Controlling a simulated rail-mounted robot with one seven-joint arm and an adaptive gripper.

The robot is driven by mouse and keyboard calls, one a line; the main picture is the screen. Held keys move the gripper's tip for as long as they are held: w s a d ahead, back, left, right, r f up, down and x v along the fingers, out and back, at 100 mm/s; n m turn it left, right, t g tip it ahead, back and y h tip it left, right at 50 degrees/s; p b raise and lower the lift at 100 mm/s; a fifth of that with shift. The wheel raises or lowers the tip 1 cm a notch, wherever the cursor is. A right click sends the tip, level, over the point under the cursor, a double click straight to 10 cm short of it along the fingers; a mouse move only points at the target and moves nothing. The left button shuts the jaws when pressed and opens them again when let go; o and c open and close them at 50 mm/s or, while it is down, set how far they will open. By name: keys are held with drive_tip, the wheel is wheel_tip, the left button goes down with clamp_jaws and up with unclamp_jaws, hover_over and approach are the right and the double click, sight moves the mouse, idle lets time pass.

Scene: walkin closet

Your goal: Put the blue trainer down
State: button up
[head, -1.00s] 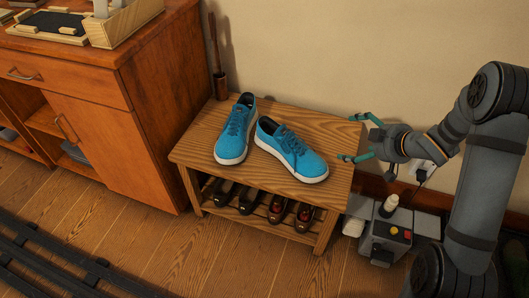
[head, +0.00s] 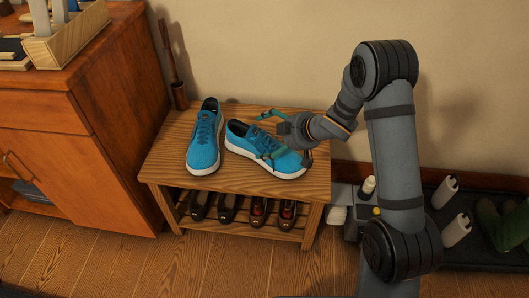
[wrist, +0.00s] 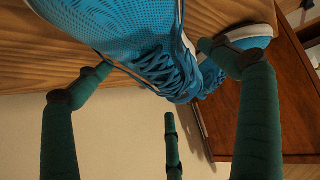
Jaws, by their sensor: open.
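Two blue trainers with white soles stand on top of the wooden bench. The left trainer (head: 204,140) points toward the front. The right trainer (head: 262,152) lies at an angle beside it, toe to the front right. My gripper (head: 268,134) is open with its green fingers around the right trainer, which rests on the bench. In the wrist view the right trainer (wrist: 150,45) lies between the spread fingers, its laces facing the palm, and the left trainer (wrist: 210,75) shows behind it. Whether any finger touches the trainer I cannot tell.
The bench (head: 180,168) has a lower rack with several dark shoes (head: 228,207). A wooden cabinet (head: 90,130) stands at left, and a brown holder with a shoehorn (head: 179,95) behind the bench. A black tray (head: 470,225) with bottles and boots lies on the floor at right.

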drive_tip(key=shift+x, duration=1.1)
